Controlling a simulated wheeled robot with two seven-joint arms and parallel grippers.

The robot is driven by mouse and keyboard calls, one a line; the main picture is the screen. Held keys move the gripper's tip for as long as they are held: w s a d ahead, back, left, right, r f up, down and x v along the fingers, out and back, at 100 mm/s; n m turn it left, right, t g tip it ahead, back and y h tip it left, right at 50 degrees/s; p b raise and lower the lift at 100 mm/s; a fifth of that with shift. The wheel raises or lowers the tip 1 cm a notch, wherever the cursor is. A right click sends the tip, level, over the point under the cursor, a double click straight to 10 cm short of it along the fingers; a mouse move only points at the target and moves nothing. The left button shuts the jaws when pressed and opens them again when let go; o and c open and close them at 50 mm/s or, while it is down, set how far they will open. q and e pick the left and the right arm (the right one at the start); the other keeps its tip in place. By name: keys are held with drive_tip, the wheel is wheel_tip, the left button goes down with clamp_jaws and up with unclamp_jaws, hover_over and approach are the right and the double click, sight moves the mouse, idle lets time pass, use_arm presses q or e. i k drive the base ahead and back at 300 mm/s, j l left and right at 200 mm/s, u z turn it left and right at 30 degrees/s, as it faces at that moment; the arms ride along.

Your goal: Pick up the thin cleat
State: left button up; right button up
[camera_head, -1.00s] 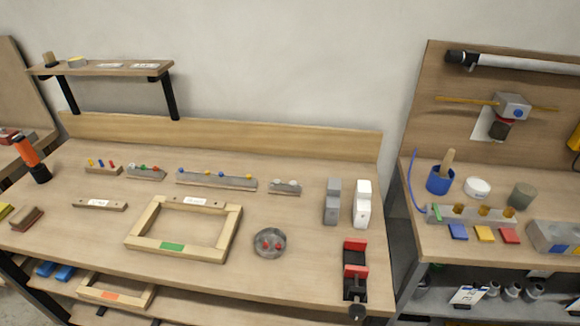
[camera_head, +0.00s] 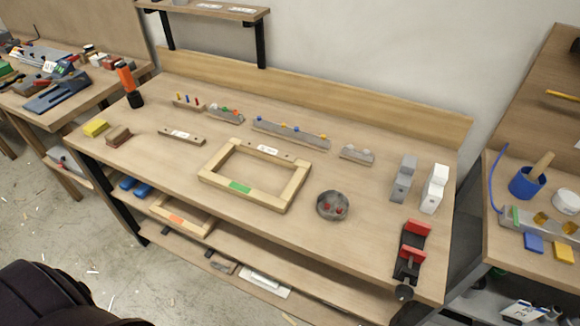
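Two wooden strips with white labels are on the middle workbench. One strip (camera_head: 194,139) lies flat on the bench top, left of a wooden frame (camera_head: 212,178). The other strip (camera_head: 285,157) lies along the far side of the frame. The labels are too small to read, so I cannot tell which strip is the thin cleat. The frame has a green patch on its near side. Neither of my grippers is in view.
Behind the strips stand holders with coloured pegs (camera_head: 290,133). A round dish (camera_head: 333,205), a red and black clamp (camera_head: 410,250) and grey and white blocks (camera_head: 434,190) are to the right. An orange-topped tool (camera_head: 129,85) stands at left. Open floor lies front left.

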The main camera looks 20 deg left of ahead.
sight(266, 150)
drive_tip(key=i+j, duration=0.1)
drive_tip(key=j, duration=1.75)
